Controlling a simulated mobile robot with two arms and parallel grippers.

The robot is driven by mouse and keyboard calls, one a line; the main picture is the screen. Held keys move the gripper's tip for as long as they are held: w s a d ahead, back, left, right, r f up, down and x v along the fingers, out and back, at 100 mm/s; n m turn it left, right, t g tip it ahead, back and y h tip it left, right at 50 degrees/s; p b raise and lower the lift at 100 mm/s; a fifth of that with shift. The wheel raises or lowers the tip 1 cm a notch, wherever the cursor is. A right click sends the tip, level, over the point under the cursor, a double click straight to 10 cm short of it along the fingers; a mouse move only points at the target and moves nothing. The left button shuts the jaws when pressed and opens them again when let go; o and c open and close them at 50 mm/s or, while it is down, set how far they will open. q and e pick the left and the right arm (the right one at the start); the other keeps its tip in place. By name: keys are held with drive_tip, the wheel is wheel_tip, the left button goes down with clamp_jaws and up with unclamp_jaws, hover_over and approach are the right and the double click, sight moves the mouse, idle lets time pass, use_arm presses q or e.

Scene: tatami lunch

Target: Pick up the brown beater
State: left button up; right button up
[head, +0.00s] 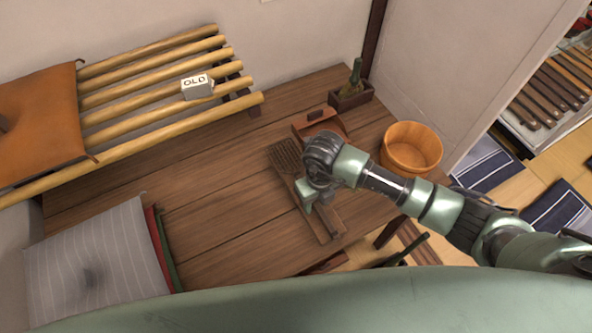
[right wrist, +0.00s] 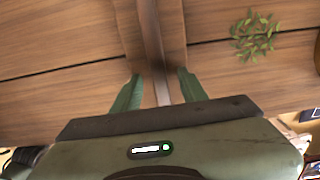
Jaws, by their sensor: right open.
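The brown beater (head: 286,156) lies on the wooden table, its dark ribbed head toward the back. Its handle runs toward the front and is partly hidden by my right gripper. My right gripper (head: 308,197) is open above the handle. In the right wrist view, the beater's narrow handle (right wrist: 151,35) runs between the two green fingers of the right gripper (right wrist: 160,92), over a wider brown strip. I cannot tell whether the fingers touch it. My left gripper is not in view.
A wooden dustpan-like tray (head: 318,122), a small box with a bottle (head: 351,95) and a wooden bucket (head: 411,147) are near. A slatted bamboo rack (head: 160,75) bears an orange cushion and a small "OLD" box. A striped cushion (head: 95,255) lies left. Green leaves (right wrist: 254,36) show right.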

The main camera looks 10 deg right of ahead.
drive_tip(key=c, duration=0.9)
clamp_jaws()
drive_tip(key=shift+r, duration=0.15)
